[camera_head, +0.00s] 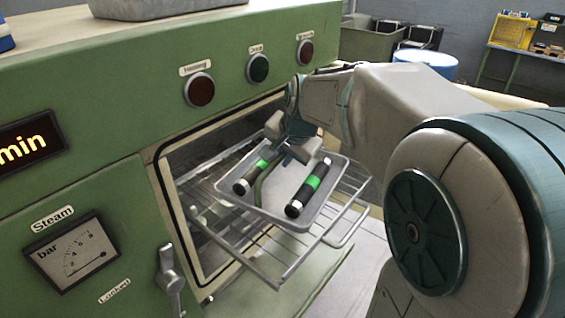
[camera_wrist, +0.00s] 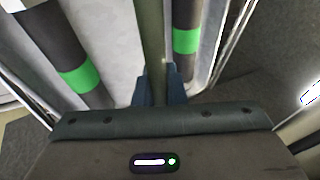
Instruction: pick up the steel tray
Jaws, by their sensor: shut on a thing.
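The steel tray (camera_head: 243,204) is shallow and grey with a raised rim. It is over the wire rack at the open oven mouth; I cannot tell whether it touches the rack. Two dark cylinders with green bands lie in it, one left (camera_head: 246,180) and one right (camera_head: 300,205). A narrow green bar (camera_head: 261,183) runs between them, and it also shows in the wrist view (camera_wrist: 152,40). My gripper (camera_head: 284,156) is at the tray's far side, its blue fingers (camera_wrist: 158,85) shut around this bar, which looks like the tray's handle. The fingertips are partly hidden.
The wire rack (camera_head: 340,232) sticks out of the oven opening in the green machine (camera_head: 120,190). A lever (camera_head: 171,272) stands left of the opening. Open floor lies to the right, partly behind my arm.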

